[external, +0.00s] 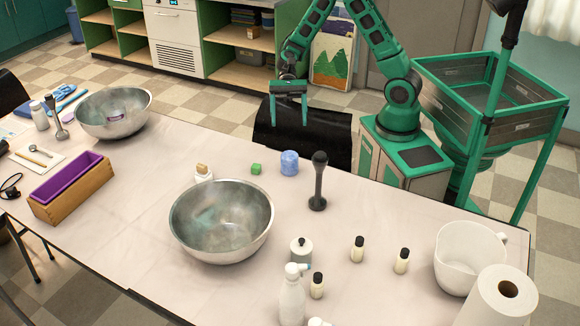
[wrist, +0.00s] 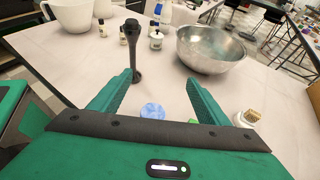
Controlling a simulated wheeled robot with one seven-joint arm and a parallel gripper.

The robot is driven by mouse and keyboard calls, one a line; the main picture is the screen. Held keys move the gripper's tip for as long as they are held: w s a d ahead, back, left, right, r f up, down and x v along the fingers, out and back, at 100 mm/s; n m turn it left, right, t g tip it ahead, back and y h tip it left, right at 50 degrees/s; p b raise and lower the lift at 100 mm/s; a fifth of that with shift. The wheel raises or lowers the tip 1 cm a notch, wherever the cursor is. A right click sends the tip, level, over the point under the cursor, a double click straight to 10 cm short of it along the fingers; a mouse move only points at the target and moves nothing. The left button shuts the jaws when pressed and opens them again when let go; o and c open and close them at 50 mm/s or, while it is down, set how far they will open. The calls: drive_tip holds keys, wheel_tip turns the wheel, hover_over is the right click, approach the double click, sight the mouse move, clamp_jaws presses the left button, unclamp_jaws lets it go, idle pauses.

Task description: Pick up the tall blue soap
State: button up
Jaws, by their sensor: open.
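The tall blue soap (external: 289,163) is a light blue, roughly cylindrical block standing upright on the table, between a small green block and a black hand blender. In the wrist view the blue soap (wrist: 152,111) shows low between my fingers, partly hidden by the gripper body. My gripper (external: 289,122) is open and empty, pointing down beyond the table's far edge, apart from the soap. In the wrist view my gripper's two green fingers (wrist: 154,88) are spread wide.
A large metal bowl (external: 222,222) is nearer the camera. A black chair (external: 300,137) is below my gripper.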

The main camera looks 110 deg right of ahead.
approach(289, 165)
drive_tip(key=x, duration=0.3)
drive_tip(key=shift+s+a+f, duration=0.1)
drive_tip(key=shift+a, duration=0.05)
drive_tip(key=shift+x, duration=3.7)
drive_tip(key=c, duration=1.3)
